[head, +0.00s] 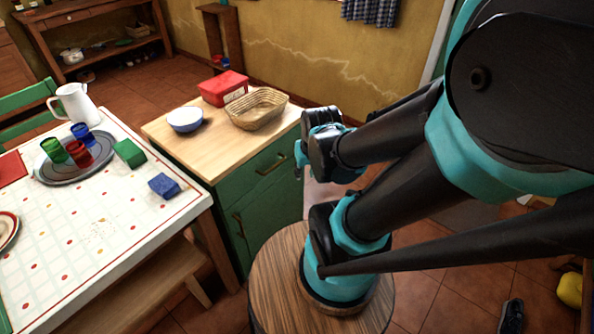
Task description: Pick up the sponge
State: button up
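A blue sponge-like block (164,186) lies on the white patterned tablecloth near the table's right edge. A similar green block (130,153) lies behind it, next to the grey tray. I cannot tell for sure which of the two is the sponge. My arm is folded on the right side of the view. My gripper (301,158) is at the arm's far end, to the right of the green cabinet and well apart from both blocks. Its fingers are mostly hidden by the wrist, so their opening does not show.
The table (100,235) holds a round tray (48,176) with coloured cups and a white pitcher (75,103). The wood-topped green cabinet (210,150) carries a bowl (185,119), a red box (222,87) and a basket (256,110). A bench (140,282) stands before the table.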

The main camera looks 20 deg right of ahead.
aim_at(162, 184)
jog(key=u, duration=1.15)
